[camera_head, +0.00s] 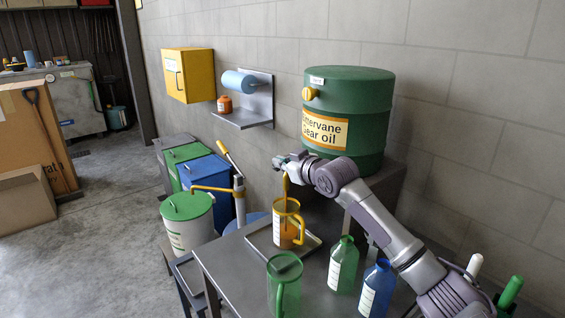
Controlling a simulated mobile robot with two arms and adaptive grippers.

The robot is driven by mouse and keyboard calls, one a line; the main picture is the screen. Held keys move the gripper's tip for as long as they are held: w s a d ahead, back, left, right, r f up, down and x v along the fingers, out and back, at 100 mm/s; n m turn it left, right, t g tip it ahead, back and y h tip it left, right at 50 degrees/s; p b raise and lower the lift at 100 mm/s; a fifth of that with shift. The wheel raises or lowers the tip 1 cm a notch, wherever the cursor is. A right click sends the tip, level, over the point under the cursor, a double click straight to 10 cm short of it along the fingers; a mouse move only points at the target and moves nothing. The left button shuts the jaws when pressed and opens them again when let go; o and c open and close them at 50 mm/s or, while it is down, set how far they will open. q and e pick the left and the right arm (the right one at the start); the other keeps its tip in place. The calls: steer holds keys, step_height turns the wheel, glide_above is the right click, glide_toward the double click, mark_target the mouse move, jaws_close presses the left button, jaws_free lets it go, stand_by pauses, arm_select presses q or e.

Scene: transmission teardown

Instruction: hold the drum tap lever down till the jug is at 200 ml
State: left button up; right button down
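The green drum (346,105), labelled gear oil, stands on a dark stand against the wall. My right gripper (282,160) is at the tap area, left of the drum's lower front. It hides the tap and lever, and its finger gap is too small to make out. An amber stream (286,188) runs down from below the gripper into the jug. The clear jug (288,222) with a yellow rim and handle stands upright on a tray (262,246). Amber oil shows inside it. Its scale marks are too small to read. My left gripper is out of view.
On the metal table (225,262), a green jug (285,285), a green bottle (343,265) and a blue bottle (377,290) stand close in front of the tray. A pale drum (188,222) with a green lid and coloured bins are at left. Open floor lies further left.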

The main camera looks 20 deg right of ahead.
arm_select(q)
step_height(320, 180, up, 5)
steer(key=p, duration=0.5)
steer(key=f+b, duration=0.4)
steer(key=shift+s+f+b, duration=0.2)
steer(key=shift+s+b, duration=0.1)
arm_select(e)
steer(key=s+d+r, duration=0.2)
steer(key=s+r, duration=0.4)
steer(key=s, duration=0.3)
steer(key=shift+s, duration=0.35)
steer(key=shift+r, duration=0.1)
